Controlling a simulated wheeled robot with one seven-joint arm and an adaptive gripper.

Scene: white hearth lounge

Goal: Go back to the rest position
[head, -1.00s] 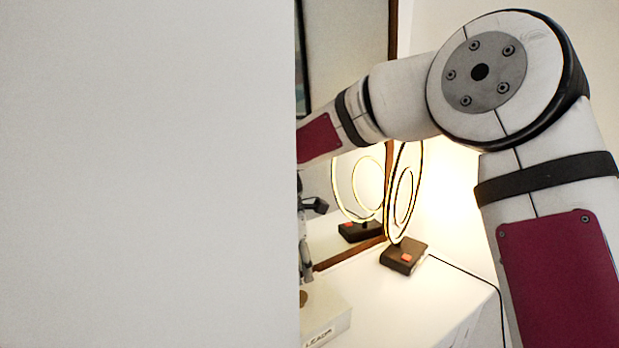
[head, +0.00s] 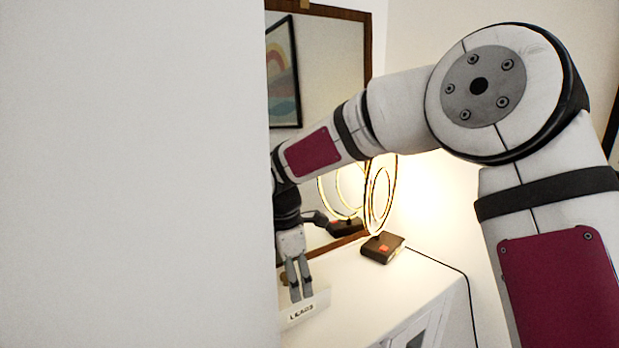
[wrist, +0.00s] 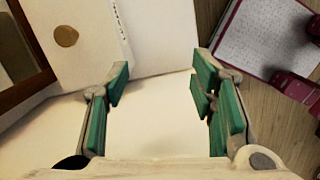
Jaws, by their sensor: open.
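My gripper (head: 298,296) points down over the white cabinet top (head: 352,290), close to a small white box (head: 308,312) with a dark label. In the wrist view my gripper (wrist: 160,92) has its green-padded fingers wide apart, with nothing between them but the pale surface beyond. The box (wrist: 95,62) lies beyond the fingertips at the upper left, with a round brown spot on it. My arm reaches in from the right of the head view. I cannot tell whether the fingertips touch the box in the head view.
A blank white wall (head: 135,175) fills the left of the head view. A lit ring lamp (head: 382,247) stands on the cabinet, its cord running right. A wood-framed mirror (head: 340,60) stands behind. Wooden floor (wrist: 275,120) shows at right in the wrist view.

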